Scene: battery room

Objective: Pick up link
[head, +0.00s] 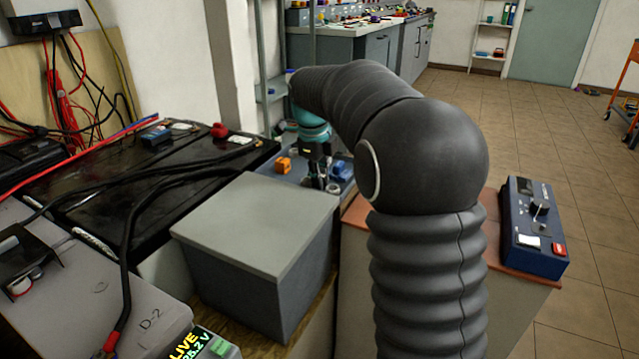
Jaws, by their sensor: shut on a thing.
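My gripper (318,178) is small in the head view, pointing down over the blue tray behind the grey box. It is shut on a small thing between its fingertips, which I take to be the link. The fingers and the dark arm hide most of that thing, and its shape is too small to make out. The blue tray (296,171) holds an orange piece (283,165) to the left of the gripper and a blue piece (339,168) to its right. I cannot tell whether the held thing touches the tray.
A lidded grey box (262,225) stands in front of the tray. Black batteries with cables (130,180) fill the left. A blue control box (533,228) sits on the brown-topped cabinet at right. A metal shelf post (262,60) rises behind the gripper.

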